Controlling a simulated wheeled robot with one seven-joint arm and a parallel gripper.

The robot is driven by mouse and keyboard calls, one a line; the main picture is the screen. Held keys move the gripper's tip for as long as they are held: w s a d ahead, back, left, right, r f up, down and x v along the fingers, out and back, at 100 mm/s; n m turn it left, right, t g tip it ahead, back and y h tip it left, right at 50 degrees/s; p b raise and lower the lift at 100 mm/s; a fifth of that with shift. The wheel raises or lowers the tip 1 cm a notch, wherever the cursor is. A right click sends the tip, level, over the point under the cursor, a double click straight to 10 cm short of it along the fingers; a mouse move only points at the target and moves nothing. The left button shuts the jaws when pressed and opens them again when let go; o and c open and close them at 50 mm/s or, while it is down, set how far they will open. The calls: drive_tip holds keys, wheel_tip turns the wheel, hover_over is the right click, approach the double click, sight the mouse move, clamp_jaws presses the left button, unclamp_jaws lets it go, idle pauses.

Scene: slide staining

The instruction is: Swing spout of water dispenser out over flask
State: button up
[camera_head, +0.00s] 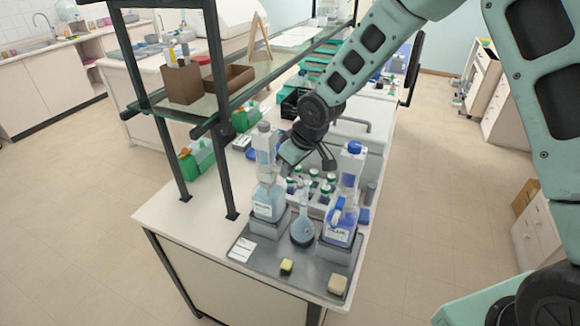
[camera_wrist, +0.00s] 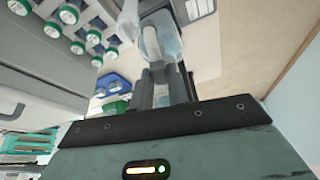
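The flask (camera_head: 303,232) is round with a narrow neck and holds pale blue liquid. It stands on the grey tray (camera_head: 308,268) between two dispensers. The left dispenser (camera_head: 268,203) has pale liquid, a white label and a grey cap. The right one (camera_head: 341,229) has a blue label and blue cap. I cannot read which is water. My gripper (camera_wrist: 163,88) is beside the left dispenser's upper part in the head view. In the wrist view its fingers are slightly apart, with something pale and translucent between them. I cannot tell whether they touch it. The spout is not clearly visible.
Several green-capped bottles (camera_head: 313,183) stand in a rack behind the flask. A shelf post (camera_head: 220,110) stands left of the dispensers. The bench's front left (camera_head: 185,215) is clear.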

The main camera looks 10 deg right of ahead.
drive_tip(key=o, duration=0.4)
drive_tip(key=shift+r, duration=0.1)
drive_tip(key=b+v, duration=0.2)
drive_tip(key=v, duration=1.5)
drive_tip(key=shift+r+b, duration=0.1)
drive_tip(key=shift+b, duration=0.3)
